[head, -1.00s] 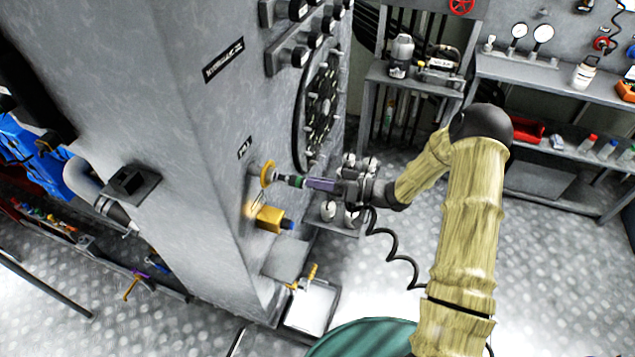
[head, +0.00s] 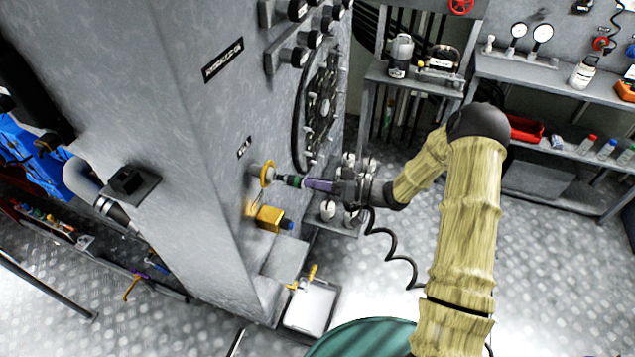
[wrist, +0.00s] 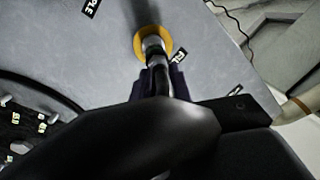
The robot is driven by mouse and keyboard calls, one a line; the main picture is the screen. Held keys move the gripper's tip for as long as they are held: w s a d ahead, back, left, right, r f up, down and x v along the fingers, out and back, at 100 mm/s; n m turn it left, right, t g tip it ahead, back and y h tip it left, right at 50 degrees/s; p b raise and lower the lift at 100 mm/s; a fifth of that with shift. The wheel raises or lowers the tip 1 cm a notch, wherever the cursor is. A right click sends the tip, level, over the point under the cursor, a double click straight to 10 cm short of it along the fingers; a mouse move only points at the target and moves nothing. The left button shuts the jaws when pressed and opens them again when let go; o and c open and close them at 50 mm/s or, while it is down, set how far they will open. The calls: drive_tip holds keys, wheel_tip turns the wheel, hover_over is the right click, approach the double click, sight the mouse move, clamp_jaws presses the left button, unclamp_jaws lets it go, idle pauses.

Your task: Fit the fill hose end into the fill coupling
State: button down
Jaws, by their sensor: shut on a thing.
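The fill coupling (head: 267,174) is a yellow-ringed fitting on the grey cabinet's side face. In the wrist view its yellow ring (wrist: 168,40) surrounds a silver fitting near the top centre. The fill hose end (head: 318,184), purple with a green band and a dark tip, points left at the coupling. Its tip meets the coupling's front; I cannot tell how deep it sits. My gripper (head: 338,188) is shut on the hose end from the right. In the wrist view a dark foreground shape hides most of the hose end and my fingers.
A yellow block (head: 269,218) with a blue end juts out just below the coupling. A white tray (head: 311,307) with a yellow tap stands on the floor below. A round black-rimmed panel (head: 320,105) and knobs sit above. Shelves with bottles stand at the back right.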

drive_tip(key=shift+w+a, duration=0.25)
drive_tip(key=shift+a, duration=0.4)
drive_tip(key=shift+w+a, duration=0.2)
drive_tip(key=shift+a, duration=0.45)
idle(0.4)
drive_tip(key=c, duration=1.2)
unclamp_jaws()
drive_tip(key=shift+d, duration=0.2)
drive_tip(key=s+d+b, duration=0.1)
drive_tip(key=d, duration=0.4)
drive_tip(key=s+d+b, duration=0.1)
drive_tip(key=d+b, duration=0.1)
drive_tip(key=d, duration=0.4)
drive_tip(key=s+d+b, duration=0.1)
drive_tip(key=d+b, duration=0.1)
drive_tip(key=d, duration=0.3)
drive_tip(key=shift+s+d+f, duration=0.2)
drive_tip(key=shift+d, duration=0.2)
